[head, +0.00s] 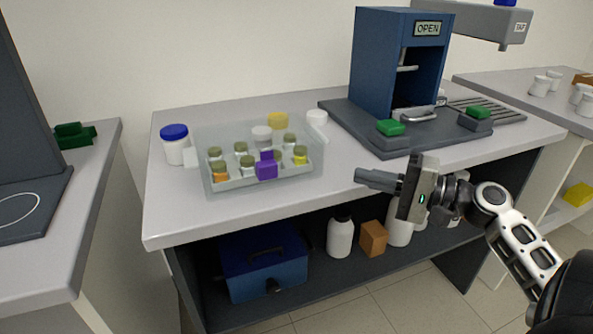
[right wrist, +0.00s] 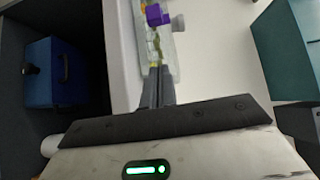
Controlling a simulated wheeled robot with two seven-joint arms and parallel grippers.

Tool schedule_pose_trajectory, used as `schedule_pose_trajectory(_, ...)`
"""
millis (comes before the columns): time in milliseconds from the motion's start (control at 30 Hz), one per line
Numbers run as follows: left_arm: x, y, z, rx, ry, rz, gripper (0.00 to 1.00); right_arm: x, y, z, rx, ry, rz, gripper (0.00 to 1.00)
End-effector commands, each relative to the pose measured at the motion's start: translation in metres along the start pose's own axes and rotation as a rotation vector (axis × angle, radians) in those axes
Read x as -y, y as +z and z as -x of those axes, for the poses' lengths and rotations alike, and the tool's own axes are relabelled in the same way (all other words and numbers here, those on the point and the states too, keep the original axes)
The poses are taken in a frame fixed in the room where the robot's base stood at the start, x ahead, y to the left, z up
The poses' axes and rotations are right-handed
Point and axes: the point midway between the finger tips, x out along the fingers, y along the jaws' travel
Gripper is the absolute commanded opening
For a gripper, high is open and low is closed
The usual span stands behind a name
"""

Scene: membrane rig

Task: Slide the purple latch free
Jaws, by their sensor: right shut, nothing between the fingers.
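The purple latch (head: 266,168) is on the front side of a clear, see-through bin (head: 222,184) on the grey table. In the right wrist view the purple latch (right wrist: 157,15) shows at the top, beyond my fingertips. My left gripper is not in view.
A blue press marked OPEN (head: 377,60) with green buttons stands at the back right. A blue box (head: 262,262) is on the lower shelf.

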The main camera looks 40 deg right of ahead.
Motion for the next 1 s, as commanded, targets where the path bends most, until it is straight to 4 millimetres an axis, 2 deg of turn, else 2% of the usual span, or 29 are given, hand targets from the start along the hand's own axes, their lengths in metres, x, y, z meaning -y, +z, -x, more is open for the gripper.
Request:
schedule_pose_trajectory(167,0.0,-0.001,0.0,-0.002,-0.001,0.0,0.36,0.0,0.0,-0.004,0.001,0.001,0.001,0.0)
schedule_pose_trajectory(267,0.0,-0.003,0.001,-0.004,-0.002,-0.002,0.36,0.001,0.0,-0.015,0.002,0.0,0.001,0.0)
schedule_pose_trajectory(700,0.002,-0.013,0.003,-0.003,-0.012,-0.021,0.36,0.002,0.0,-0.104,0.001,0.001,0.005,0.0)
schedule_pose_trajectory(800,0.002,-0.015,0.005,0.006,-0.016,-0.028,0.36,0.002,0.014,-0.114,0.002,0.002,0.001,0.0)
schedule_pose_trajectory(1000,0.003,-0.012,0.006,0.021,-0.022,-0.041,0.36,0.0,0.026,-0.127,0.0,0.001,0.002,0.0)
